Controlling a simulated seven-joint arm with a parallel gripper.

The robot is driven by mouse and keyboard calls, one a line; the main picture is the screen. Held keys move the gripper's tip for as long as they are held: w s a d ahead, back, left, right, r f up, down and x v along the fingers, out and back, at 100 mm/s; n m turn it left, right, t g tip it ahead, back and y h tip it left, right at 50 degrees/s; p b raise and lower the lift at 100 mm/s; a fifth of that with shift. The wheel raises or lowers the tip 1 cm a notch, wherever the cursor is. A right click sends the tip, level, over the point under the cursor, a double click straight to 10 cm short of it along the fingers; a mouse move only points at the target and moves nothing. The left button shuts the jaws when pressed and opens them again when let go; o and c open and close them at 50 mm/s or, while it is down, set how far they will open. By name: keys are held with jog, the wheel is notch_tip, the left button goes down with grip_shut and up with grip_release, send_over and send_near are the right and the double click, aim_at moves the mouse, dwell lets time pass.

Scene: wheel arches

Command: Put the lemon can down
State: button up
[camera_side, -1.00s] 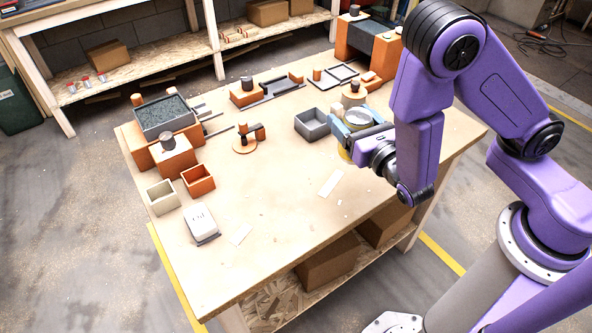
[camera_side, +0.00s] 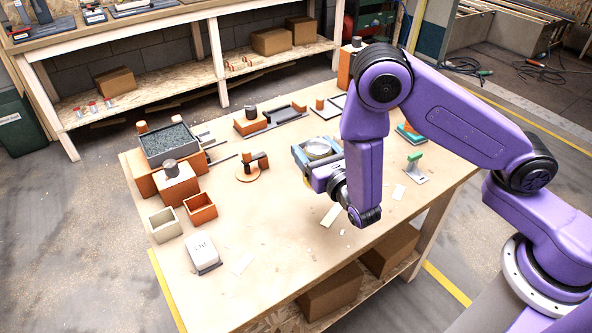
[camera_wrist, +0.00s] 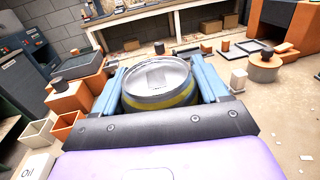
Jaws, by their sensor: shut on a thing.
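The lemon can (camera_wrist: 158,84) shows a silver lid and a yellow band, and stands upright between the blue fingers of my gripper (camera_wrist: 160,92) in the wrist view. In the side view the can (camera_side: 318,149) shows its round silver top between the fingers of my gripper (camera_side: 316,155). My gripper is shut on the can. The can's lower part is mostly hidden, so I cannot tell whether it touches the table.
The table (camera_side: 270,215) is bare in front of the gripper. To the left stand an orange box (camera_side: 200,209), a beige box (camera_side: 164,224), a white block (camera_side: 202,250) and a gravel-filled tray (camera_side: 168,144). A green-topped stand (camera_side: 414,165) stands to the right.

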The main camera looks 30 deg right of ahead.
jog(key=shift+w+a+f, duration=0.3)
jog(key=shift+w+f, duration=0.55)
jog(key=shift+f, duration=0.65)
jog(key=shift+w+a+f, duration=0.25)
jog(key=shift+w+f, duration=0.55)
jog(key=shift+f, duration=0.75)
jog(key=shift+w+a+f, duration=0.3)
jog(key=shift+w+f, duration=0.55)
jog(key=shift+f, duration=0.65)
jog(key=shift+f, duration=0.1)
jog(key=o, duration=1.3)
jog(key=shift+o, duration=0.2)
